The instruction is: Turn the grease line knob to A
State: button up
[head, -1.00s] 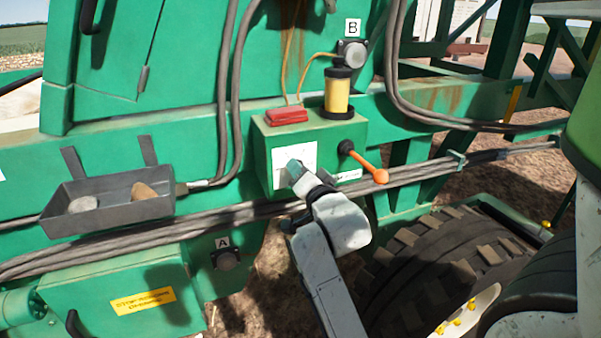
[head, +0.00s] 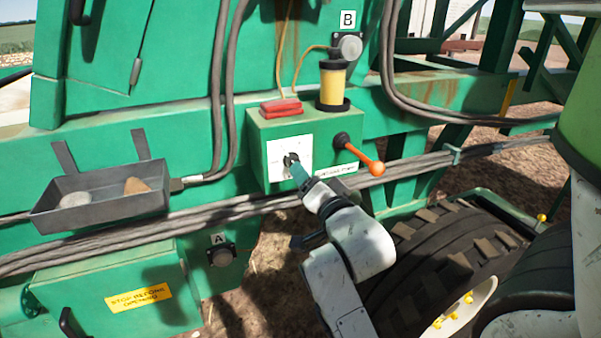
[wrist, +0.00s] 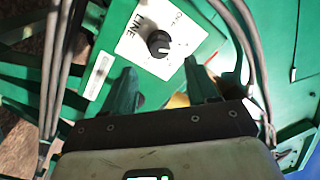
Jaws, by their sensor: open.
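The grease line knob is a dark round knob (head: 291,159) on a white plate (head: 277,156) on the front of a green box (head: 257,135). In the wrist view the knob (wrist: 159,44) sits on the plate beside the word LINE; its other lettering is too small to read surely. A light mark shows on the knob's edge. My gripper (head: 299,176) is just below the knob in the head view. In the wrist view its two green fingers are apart, and the knob shows beyond the gap between the fingertips (wrist: 161,72). I see no contact.
An orange-tipped lever (head: 360,156) is right of the plate. A yellow reservoir (head: 332,85) and a red block (head: 283,107) top the box. Fittings labelled A (head: 221,256) and B (head: 348,46) are on the machine. A grey tray (head: 97,207) holds stones. Hoses run below.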

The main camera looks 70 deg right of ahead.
jog(key=shift+v, duration=1.9)
